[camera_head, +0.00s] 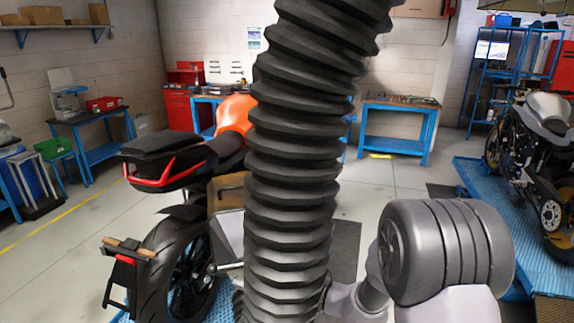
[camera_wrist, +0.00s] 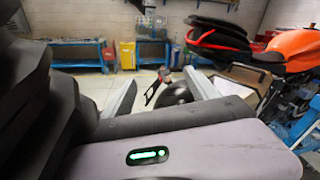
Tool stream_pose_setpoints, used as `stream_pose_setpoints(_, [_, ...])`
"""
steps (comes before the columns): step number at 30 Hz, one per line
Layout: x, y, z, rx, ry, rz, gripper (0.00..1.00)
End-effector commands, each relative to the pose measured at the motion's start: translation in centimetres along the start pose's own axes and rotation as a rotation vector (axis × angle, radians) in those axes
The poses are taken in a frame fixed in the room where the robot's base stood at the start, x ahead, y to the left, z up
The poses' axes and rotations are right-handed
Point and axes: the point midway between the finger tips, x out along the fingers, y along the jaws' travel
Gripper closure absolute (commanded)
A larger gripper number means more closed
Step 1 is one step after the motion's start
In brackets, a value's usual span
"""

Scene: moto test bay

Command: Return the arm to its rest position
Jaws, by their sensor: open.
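My gripper (camera_wrist: 160,78) shows in the wrist view with its two grey fingers spread apart and nothing between them. Beyond the fingers are the dark rear wheel and tail of an orange and black motorcycle (camera_wrist: 297,45); I cannot tell how far off they are. In the head view my black ribbed column and a grey arm joint stand in front, and my gripper is out of sight. The same motorcycle (camera_head: 236,113) stands behind the column, partly hidden by it.
A second motorcycle (camera_head: 548,112) stands on a blue platform (camera_head: 470,180) at the right. Blue workbenches (camera_head: 398,125) line the back wall, with a red cabinet (camera_head: 180,108). A blue rack (camera_head: 487,80) stands at the back right. Open grey floor (camera_head: 70,235) lies at the left.

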Motion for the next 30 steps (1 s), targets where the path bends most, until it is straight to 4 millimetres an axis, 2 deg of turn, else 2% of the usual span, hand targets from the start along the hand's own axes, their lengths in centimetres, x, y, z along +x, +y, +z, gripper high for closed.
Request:
stream_pose_setpoints(1, [-0.8,4.4,0.8,-0.129,0.025,0.151,0.31])
stream_pose_setpoints(2, [-1.8,7.0,1.6,-0.210,0.057,0.248,0.31])
stream_pose_setpoints(3, [-3.6,10.4,2.0,-0.326,0.111,0.367,0.31])
stream_pose_setpoints(4, [-5.3,12.7,1.9,-0.418,0.159,0.450,0.31])
stream_pose_setpoints(5, [-7.1,14.7,1.4,-0.515,0.216,0.525,0.31])
stream_pose_setpoints(6, [-9.7,16.9,0.3,-0.647,0.300,0.612,0.31])
stream_pose_setpoints(9, [-16.5,19.7,-3.1,-0.971,0.536,0.764,0.31])
stream_pose_setpoints(12, [-21.9,19.7,-5.5,-1.235,0.754,0.831,0.31])
stream_pose_setpoints(16, [-25.7,18.6,-6.2,-1.431,0.931,0.852,0.31])
stream_pose_setpoints(19, [-26.6,18.2,-6.1,-1.476,0.975,0.856,0.31])
stream_pose_setpoints(30, [-26.6,18.1,-5.8,-1.476,0.974,0.858,0.31])
